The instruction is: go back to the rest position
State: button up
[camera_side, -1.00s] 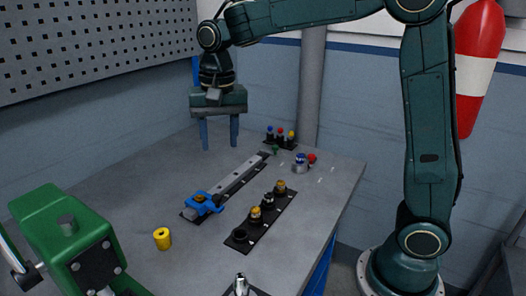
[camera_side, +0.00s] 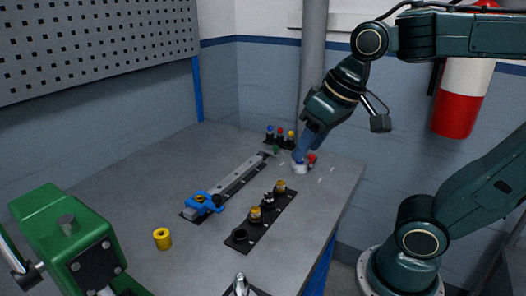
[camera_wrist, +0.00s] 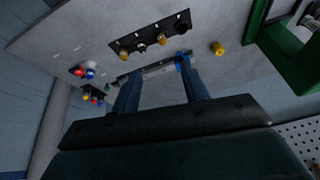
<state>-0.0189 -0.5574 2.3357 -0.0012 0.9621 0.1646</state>
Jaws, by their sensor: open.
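My gripper (camera_side: 303,148) is at the upper right over the table's far right part in the side view, tilted down. Its two blue fingers are apart and empty in the wrist view (camera_wrist: 158,88). My arm bends above the right side of the table.
A rail with a blue clamp (camera_side: 203,202) lies mid-table. A black strip with several pulley parts (camera_side: 240,238) is to its right. A yellow cylinder (camera_side: 162,239) stands at front left near a green machine (camera_side: 75,240). Several coloured knobs (camera_side: 280,134) stand at the back.

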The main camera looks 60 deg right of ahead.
jog(key=shift+n+t, duration=0.5)
jog(key=shift+n, duration=0.3)
jog(key=s, duration=0.1)
jog(key=s+f, duration=0.2)
jog(key=s, duration=0.1)
jog(key=shift+s+d+f, duration=0.1)
jog(key=shift+d, duration=0.1)
jog(key=shift+c, duration=0.5)
